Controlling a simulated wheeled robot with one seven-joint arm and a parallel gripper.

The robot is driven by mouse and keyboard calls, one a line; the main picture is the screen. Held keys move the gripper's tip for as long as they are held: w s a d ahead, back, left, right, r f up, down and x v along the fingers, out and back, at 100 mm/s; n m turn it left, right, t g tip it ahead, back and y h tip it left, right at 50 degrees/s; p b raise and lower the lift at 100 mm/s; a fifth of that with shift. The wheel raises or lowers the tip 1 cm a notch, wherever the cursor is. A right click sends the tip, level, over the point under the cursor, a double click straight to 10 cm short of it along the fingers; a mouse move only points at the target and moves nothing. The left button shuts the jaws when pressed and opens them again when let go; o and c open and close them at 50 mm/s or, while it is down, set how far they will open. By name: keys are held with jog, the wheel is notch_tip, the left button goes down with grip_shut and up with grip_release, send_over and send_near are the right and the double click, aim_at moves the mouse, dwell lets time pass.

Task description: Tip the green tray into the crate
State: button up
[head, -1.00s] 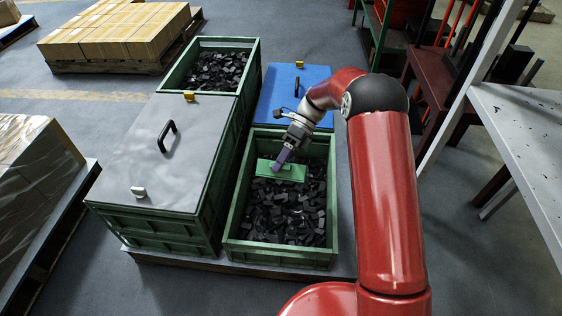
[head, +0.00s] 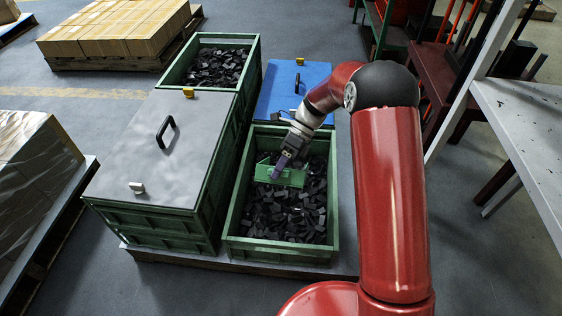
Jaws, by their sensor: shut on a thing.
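The green tray (head: 294,178) is over the open green crate (head: 236,232) in the middle of the head view. The tray is tilted, with a side wall standing up toward the camera. My gripper (head: 280,170) with purple fingers is shut on the tray's near side. Several dark stamped parts (head: 285,218) fill the lower part of the crate. The inside of the tray is partly hidden, and I cannot tell whether any parts are in it. I cannot tell whether the tray touches the parts below.
A grey-lidded crate (head: 140,165) stands left of the open crate. Behind are another open crate of parts (head: 213,66) and a blue lid (head: 283,85). A white table (head: 525,125) stands at right. Boxes (head: 30,180) sit on a pallet at left.

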jog(key=s+f+n+t+h+b, duration=0.1)
jog(key=s+f+t+b, duration=0.2)
jog(key=s+f+b, duration=0.1)
jog(key=shift+s+a+f+t+b, duration=0.35)
jog(key=shift+s+f+t+b, duration=0.1)
jog(key=shift+s, duration=0.25)
jog(key=s+f+n+t+b, duration=0.1)
jog(key=s+f+t+b, duration=0.2)
jog(key=f+b, duration=0.6)
jog(key=t+b, duration=0.2)
jog(key=b, duration=0.1)
jog(key=shift+s+a+h, duration=0.2)
jog(key=shift+s+h, duration=0.1)
jog(key=shift+r, duration=0.15)
